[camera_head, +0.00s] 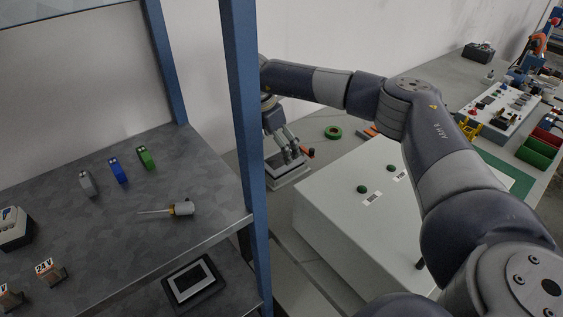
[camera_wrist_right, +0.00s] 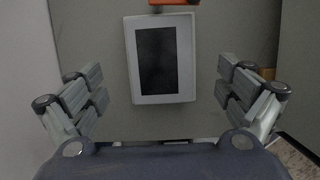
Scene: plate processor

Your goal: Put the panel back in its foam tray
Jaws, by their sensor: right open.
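The panel (camera_wrist_right: 160,60), a pale frame around a dark screen, lies flat under my right gripper (camera_wrist_right: 160,75) in the right wrist view. The open fingers stand to either side of it, apart from it. In the head view the pale panel (camera_head: 285,177) shows on the bench behind the blue post, below the right gripper (camera_head: 286,151), partly hidden by it. A dark tray (camera_head: 172,295) lies on the lower shelf at the bottom. It has a light rectangle with a dark middle; I cannot tell whether that is a recess or an insert. My left gripper is out of view.
A blue post (camera_head: 243,130) stands between the shelf and the bench. A large white box (camera_head: 340,215) stands right of the panel. A screwdriver-like tool (camera_head: 180,208) and small coloured blocks lie on the upper shelf. An orange thing (camera_wrist_right: 173,2) is beyond the panel.

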